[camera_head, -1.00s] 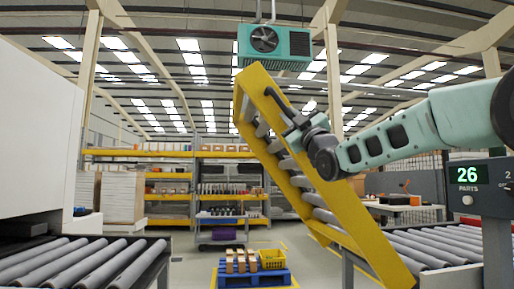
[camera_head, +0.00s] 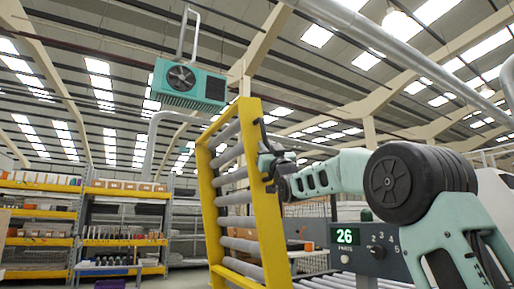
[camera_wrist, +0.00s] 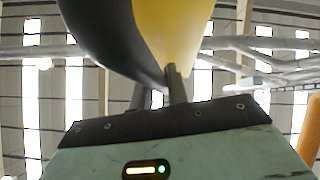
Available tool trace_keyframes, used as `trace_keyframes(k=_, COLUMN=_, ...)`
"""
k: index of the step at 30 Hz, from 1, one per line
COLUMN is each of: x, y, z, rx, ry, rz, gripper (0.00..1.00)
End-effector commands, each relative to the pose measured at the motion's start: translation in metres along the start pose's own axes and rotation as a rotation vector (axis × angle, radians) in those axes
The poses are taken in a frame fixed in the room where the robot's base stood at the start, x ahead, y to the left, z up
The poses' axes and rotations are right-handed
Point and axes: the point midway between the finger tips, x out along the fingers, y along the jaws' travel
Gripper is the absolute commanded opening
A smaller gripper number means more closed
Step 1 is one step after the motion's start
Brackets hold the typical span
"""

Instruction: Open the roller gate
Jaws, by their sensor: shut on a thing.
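The roller gate is a yellow frame (camera_head: 268,200) with grey rollers across it. In the head view it stands raised and steep, close to upright, leaning a little left at its top. My gripper (camera_head: 268,165) is at the upper part of the gate's right rail, and my arm reaches in from the right. In the wrist view the gripper's fingers (camera_wrist: 158,90) are close together against a dark curved piece (camera_wrist: 115,35) beside the yellow rail (camera_wrist: 165,35). The gripper is shut on what looks like the gate's dark handle; the exact contact is partly hidden.
A conveyor (camera_head: 345,281) with grey rollers and a counter panel (camera_head: 362,245) reading 26 stand at the lower right. A green fan unit (camera_head: 188,84) hangs overhead. Shelves (camera_head: 125,225) stand at the back left. The space left of the gate looks clear.

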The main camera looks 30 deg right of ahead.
Motion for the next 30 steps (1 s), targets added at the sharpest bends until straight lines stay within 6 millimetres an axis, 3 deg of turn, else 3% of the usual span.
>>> trace_keyframes(k=11, x=-0.001, y=0.002, z=0.003, rx=0.002, ry=-0.006, rz=0.002, gripper=0.0)
trace_keyframes(k=12, x=-0.001, y=0.002, z=0.003, rx=0.002, ry=-0.006, rz=0.002, gripper=0.25)
trace_keyframes(k=14, x=-0.001, y=0.002, z=0.003, rx=0.002, ry=-0.006, rz=0.002, gripper=0.38)
trace_keyframes(k=24, x=-0.004, y=0.001, z=0.002, rx=0.002, ry=-0.004, rz=0.002, gripper=0.38)
trace_keyframes(k=30, x=-0.032, y=0.001, z=0.004, rx=0.001, ry=-0.005, rz=0.002, gripper=0.38)
